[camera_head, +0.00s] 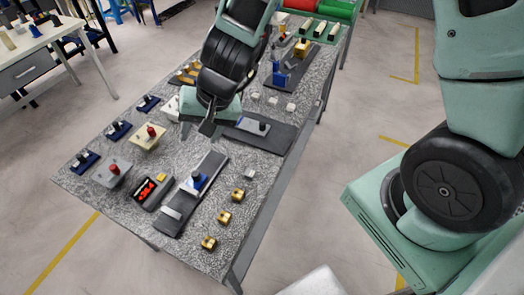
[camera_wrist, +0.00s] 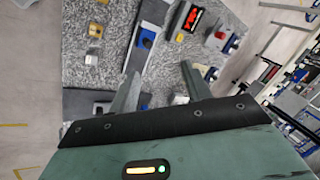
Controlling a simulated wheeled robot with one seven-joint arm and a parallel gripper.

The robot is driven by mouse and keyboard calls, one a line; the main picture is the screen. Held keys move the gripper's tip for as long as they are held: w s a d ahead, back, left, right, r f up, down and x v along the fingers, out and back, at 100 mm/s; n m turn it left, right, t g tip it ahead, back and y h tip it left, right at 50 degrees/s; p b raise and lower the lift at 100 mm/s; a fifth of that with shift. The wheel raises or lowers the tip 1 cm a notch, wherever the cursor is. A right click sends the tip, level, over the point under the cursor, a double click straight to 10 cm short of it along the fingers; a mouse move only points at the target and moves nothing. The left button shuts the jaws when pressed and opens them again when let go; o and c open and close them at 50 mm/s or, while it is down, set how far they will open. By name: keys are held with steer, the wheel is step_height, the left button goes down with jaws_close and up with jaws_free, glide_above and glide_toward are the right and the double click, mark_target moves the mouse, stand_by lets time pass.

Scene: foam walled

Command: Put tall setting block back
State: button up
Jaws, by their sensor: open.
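I cannot tell for sure which piece is the tall setting block. A blue block with a dark top (camera_head: 197,180) stands on a long dark rail (camera_head: 214,161); it also shows in the wrist view (camera_wrist: 147,41). A silver block (camera_head: 171,212) sits at the rail's near end. Small pale blocks stand on the speckled table, one (camera_head: 249,173) right of the rail and several behind. My gripper (camera_head: 201,132) is above the table, beyond the rail. In the wrist view my gripper (camera_wrist: 161,70) is open, with nothing between its fingers.
Brass blocks (camera_head: 224,217) line the table's near right edge. A dark tray with red pieces (camera_head: 152,190) lies left of the rail. Red-knobbed fixtures (camera_head: 114,170) stand further left. A dark pad (camera_head: 277,138) lies right of my gripper. Bare table (camera_head: 238,154) shows between rail and pad.

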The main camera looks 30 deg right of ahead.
steer(key=s+a+r+n+g, duration=0.25)
steer(key=s+r+n, duration=0.3)
steer(key=s, duration=0.35)
steer(key=s+d+r+n+h, duration=0.3)
steer(key=s+d+r+n, duration=0.1)
steer(key=s+d, duration=0.3)
steer(key=s+n, duration=0.1)
steer(key=s, duration=0.1)
steer(key=shift+s+d+r, duration=0.15)
steer(key=shift+s+d, duration=0.15)
steer(key=shift+s, duration=0.1)
steer(key=shift+n, duration=0.25)
step_height(320, 180, down, 10)
steer(key=b, duration=0.9)
steer(key=shift+b, duration=0.4)
